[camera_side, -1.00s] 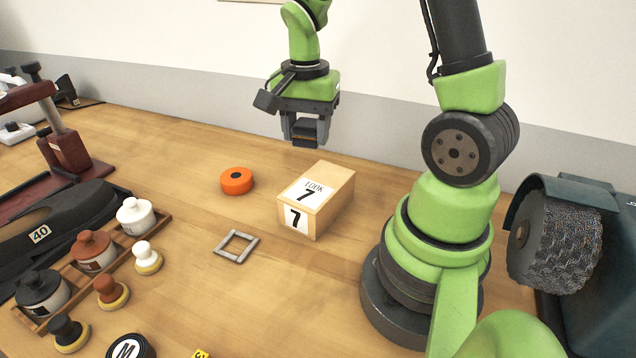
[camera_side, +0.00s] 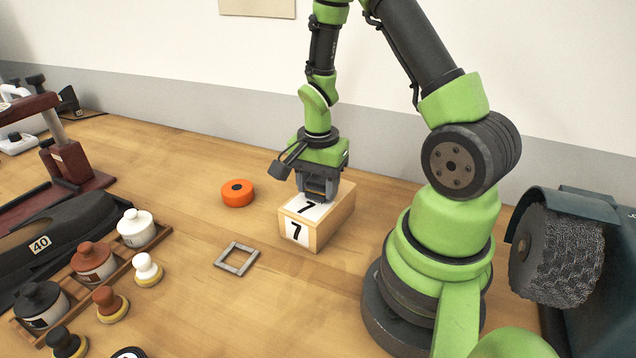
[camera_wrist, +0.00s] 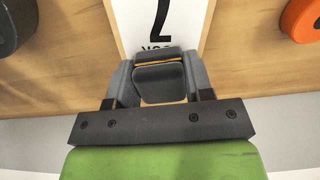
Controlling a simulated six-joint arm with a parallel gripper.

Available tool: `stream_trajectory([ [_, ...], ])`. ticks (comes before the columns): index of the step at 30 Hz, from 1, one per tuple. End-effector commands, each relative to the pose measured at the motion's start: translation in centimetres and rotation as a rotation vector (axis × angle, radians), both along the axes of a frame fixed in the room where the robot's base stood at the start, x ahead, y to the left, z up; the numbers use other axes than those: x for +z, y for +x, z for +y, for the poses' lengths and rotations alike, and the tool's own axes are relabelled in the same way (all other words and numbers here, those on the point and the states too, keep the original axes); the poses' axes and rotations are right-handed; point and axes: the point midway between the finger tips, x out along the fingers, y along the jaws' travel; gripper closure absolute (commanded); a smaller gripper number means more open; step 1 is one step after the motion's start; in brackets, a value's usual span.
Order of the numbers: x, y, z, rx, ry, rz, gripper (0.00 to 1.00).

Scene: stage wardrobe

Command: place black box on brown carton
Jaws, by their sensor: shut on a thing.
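The brown carton (camera_side: 335,222) stands on the table with a white label reading 7 on its top and front. My gripper (camera_side: 317,190) is over the carton's top, pointing down. It is shut on the black box (camera_wrist: 160,77), a small dark case with a thin yellow-orange line, which sits between the fingers in the wrist view. The carton's label (camera_wrist: 160,25) shows just beyond the box there. The box is low over the carton's top; I cannot tell whether they touch.
An orange roll (camera_side: 237,193) lies left of the carton, and a grey square frame (camera_side: 236,259) lies in front of it to the left. A wooden rack (camera_side: 151,241) with several jars and brushes stands further left. A textured roll on a dispenser (camera_side: 556,250) is at right.

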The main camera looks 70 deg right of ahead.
Motion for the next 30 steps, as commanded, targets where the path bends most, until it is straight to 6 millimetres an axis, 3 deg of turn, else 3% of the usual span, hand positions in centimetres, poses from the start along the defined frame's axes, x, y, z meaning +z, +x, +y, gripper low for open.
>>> stream_trajectory([
  [8, -0.2, 0.0, 0.0, 0.000, 0.001, 0.001, 0.76],
  [9, -0.3, 0.0, 0.0, -0.001, 0.000, 0.001, 0.48],
  [12, -0.2, 0.0, 0.0, 0.000, 0.000, 0.000, 0.27],
  [23, 0.3, 0.1, 0.0, 0.001, -0.002, -0.003, 0.27],
  [30, 4.1, 0.2, -0.1, 0.000, -0.005, -0.010, 0.27],
])
